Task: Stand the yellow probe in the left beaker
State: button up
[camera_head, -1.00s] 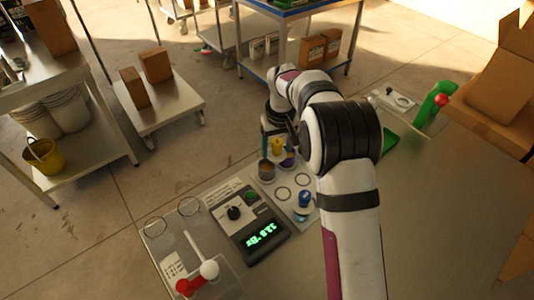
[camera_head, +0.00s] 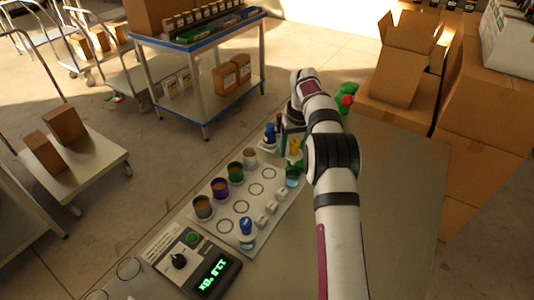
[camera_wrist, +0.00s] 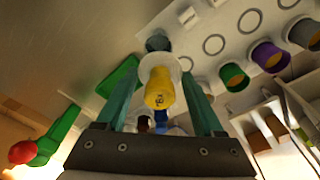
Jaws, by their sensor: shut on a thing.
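My gripper (camera_head: 294,143) is shut on the yellow probe (camera_head: 295,150), over the far end of the white mat. In the wrist view the probe (camera_wrist: 158,88) stands between my two teal fingers (camera_wrist: 158,98). A clear bluish beaker (camera_head: 292,179) is just below the probe in the head view; in the wrist view it (camera_wrist: 158,42) shows beyond the probe. The probe's lower end is hidden, so I cannot tell whether it is inside the beaker. Another beaker at the near end of the mat holds a blue-topped probe (camera_head: 246,226).
Grey (camera_head: 203,208), purple (camera_head: 220,188), green (camera_head: 235,172) and white (camera_head: 250,157) cups line the mat's left side. Another blue-topped item (camera_head: 270,134) stands beside my gripper. A meter (camera_head: 208,267) is at the near end. The table's right side is clear.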

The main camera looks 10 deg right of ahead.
aim_at(294, 164)
jog(key=shift+d+f, duration=0.3)
jog(key=shift+f, duration=2.6)
jog(key=shift+a+f, duration=0.1)
jog(key=shift+f, duration=0.5)
jog(key=o, duration=1.3)
jog(key=shift+s+r, duration=0.2)
jog(key=shift+r, duration=1.6)
jog(key=shift+s+r, duration=0.25)
jog(key=shift+r, duration=1.6)
jog(key=shift+s+r, duration=0.2)
jog(key=shift+r, duration=1.6)
